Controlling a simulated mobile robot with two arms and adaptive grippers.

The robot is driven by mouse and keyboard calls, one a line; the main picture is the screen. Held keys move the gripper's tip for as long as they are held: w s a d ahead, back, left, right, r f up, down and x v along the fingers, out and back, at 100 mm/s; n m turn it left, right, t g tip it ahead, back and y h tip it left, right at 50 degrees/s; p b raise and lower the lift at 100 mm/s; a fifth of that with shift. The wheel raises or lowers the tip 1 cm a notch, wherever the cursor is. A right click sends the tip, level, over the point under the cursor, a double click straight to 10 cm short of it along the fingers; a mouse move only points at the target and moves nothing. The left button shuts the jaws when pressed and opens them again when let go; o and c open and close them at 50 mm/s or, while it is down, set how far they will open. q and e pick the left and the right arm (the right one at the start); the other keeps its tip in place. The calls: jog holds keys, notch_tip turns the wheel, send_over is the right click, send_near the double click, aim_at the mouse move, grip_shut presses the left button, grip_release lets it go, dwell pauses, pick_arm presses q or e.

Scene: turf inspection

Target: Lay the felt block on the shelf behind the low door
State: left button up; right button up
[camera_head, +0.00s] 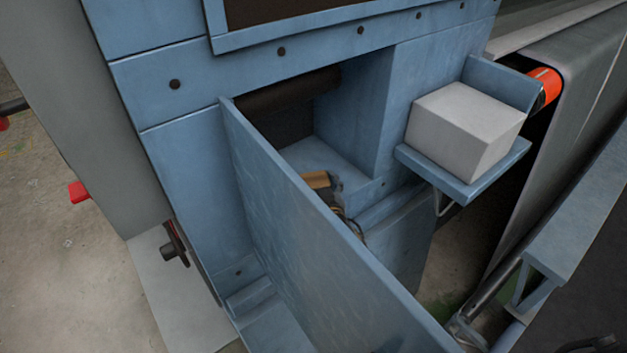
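The felt block (462,122), a light grey box, sits on a small blue bracket ledge (463,187) at the right of the machine front. The low door (310,255) is a tall blue panel that stands open, swung out toward me. Behind it is a recess with a flat blue shelf (322,155), partly hidden by the door; no block lies on its visible part. A dark part at the bottom right edge may be my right gripper (595,344); it is mostly cut off and its fingers cannot be made out. My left gripper is not in view.
A brass-coloured cylinder (317,180) and dark cables (348,220) show just behind the door's edge. A dark roller (290,92) crosses the top of the recess. A grey belt (575,110) with an orange-ended roller (546,84) runs at the right.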

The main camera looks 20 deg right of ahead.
jog(key=o, duration=0.4)
jog(key=shift+c, duration=0.2)
jog(key=shift+r, duration=0.15)
jog(key=shift+s, duration=0.3)
jog(key=s+r+b, duration=0.1)
jog(key=s, duration=1)
jog(key=shift+s+r, duration=0.2)
jog(key=shift+r, duration=0.15)
